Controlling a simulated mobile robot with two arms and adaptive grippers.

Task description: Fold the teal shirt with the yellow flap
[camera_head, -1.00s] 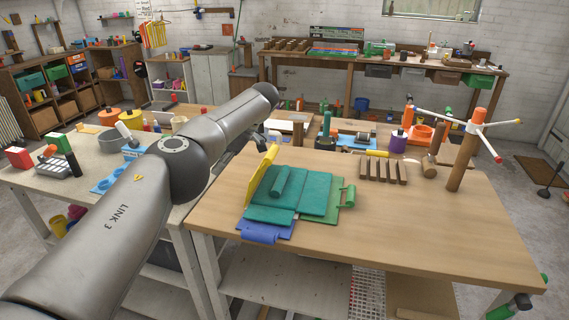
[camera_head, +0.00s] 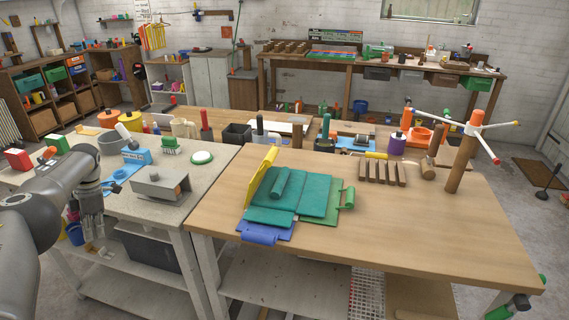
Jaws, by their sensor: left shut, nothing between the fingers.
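The teal shirt (camera_head: 312,196) lies on a folding board on the wooden table. A rolled-looking teal part (camera_head: 280,183) lies across its left half. The yellow flap (camera_head: 261,174) stands tilted up along the shirt's left side. A blue flap (camera_head: 265,234) lies at the front and a green flap (camera_head: 347,197) with a rounded grip at the right. My left gripper (camera_head: 96,236) is shut and empty. It points down in front of the grey left table, well to the left of the board and apart from it. My right gripper does not show.
A grey metal box (camera_head: 161,187) and a white round button (camera_head: 202,157) stand on the left table (camera_head: 207,182). Wooden slats (camera_head: 382,172) and a peg stand with arms (camera_head: 466,150) occupy the wooden table's back right. Its front right (camera_head: 440,225) is clear.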

